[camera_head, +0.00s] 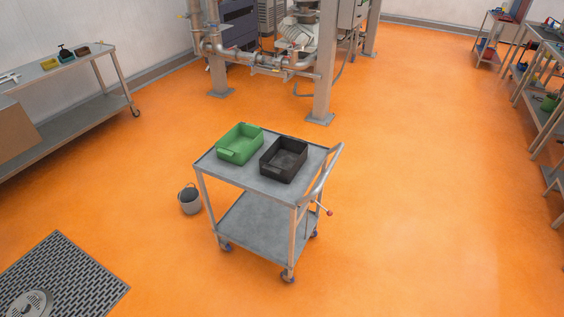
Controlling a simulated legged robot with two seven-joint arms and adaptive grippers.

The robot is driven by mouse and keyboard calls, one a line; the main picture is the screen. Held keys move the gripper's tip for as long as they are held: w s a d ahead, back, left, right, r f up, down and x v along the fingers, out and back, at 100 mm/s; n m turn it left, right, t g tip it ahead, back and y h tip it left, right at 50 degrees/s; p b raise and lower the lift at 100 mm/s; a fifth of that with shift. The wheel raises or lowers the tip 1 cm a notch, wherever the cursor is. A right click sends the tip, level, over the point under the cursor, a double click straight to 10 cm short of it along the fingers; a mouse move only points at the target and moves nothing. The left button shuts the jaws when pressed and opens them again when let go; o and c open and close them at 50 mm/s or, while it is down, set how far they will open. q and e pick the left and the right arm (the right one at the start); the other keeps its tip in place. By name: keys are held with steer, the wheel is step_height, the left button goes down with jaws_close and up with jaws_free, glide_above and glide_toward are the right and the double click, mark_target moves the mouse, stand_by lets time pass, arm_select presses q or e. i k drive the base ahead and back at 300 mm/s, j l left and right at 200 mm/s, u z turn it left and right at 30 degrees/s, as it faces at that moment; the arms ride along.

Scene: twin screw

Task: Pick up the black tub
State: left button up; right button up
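The black tub (284,160) is an open rectangular bin. It sits upright on the right part of the top shelf of a grey metal cart (262,186). A green tub (239,144) of similar shape stands to its left on the same shelf. The inside of the black tub looks empty. Neither of my grippers shows in the head view.
The cart has a lower shelf (258,228), wheels, and a push handle (327,172) on its right. A grey bucket (190,200) stands left of it. A floor grate (62,275) lies at lower left. Pipework stands behind. Orange floor is clear in front and right.

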mark_target(282, 161)
steer(key=i+l, duration=0.4)
steer(key=l, duration=0.25)
steer(key=i+l+u, duration=0.1)
steer(key=i+l, duration=0.1)
steer(key=l, duration=0.1)
